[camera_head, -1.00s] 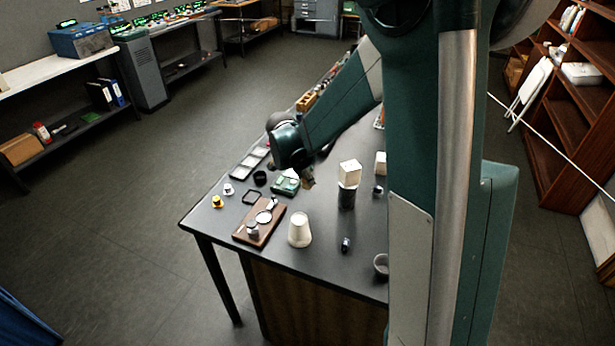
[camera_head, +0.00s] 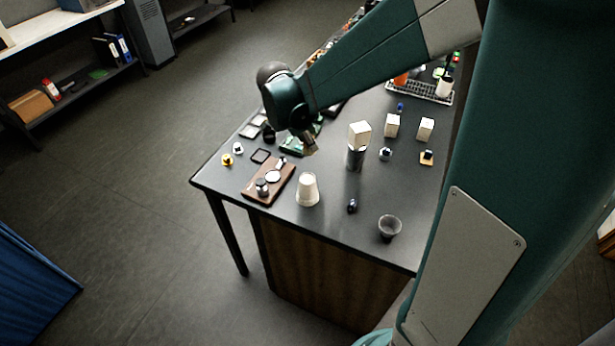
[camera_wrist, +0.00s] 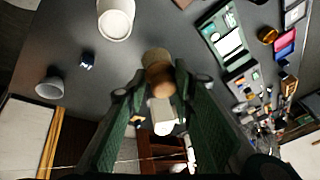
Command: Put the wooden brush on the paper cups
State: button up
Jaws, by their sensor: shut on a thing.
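My gripper (camera_wrist: 156,85) is shut on the wooden brush (camera_wrist: 157,66), whose rounded tan-brown body shows between the green fingertips in the wrist view. In the head view my gripper (camera_head: 309,146) hangs over the table, behind the paper cups, and only a small tan bit of the brush shows there. The white paper cups (camera_head: 307,191) stand upside down near the table's front edge. They also show at the top of the wrist view (camera_wrist: 115,18), apart from the brush. How high the brush is above the table is hard to tell.
A brown wooden board (camera_head: 269,186) with small parts lies left of the cups. A dark cylinder (camera_head: 355,158) topped by a white block (camera_head: 359,134) stands behind right. A green device (camera_head: 292,146) is behind.

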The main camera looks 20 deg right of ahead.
notch_tip(320, 180, up, 4)
send_over(308, 180)
jog(key=shift+w+f+p, duration=0.1)
jog(key=shift+p, duration=0.3)
jog(key=shift+f, duration=0.1)
jog(key=shift+f, duration=2.85)
jog(key=shift+f, duration=0.1)
jog(key=shift+f, duration=1.95)
jog(key=shift+f, duration=0.2)
jog(key=o, duration=0.9)
jog(key=shift+r, duration=0.25)
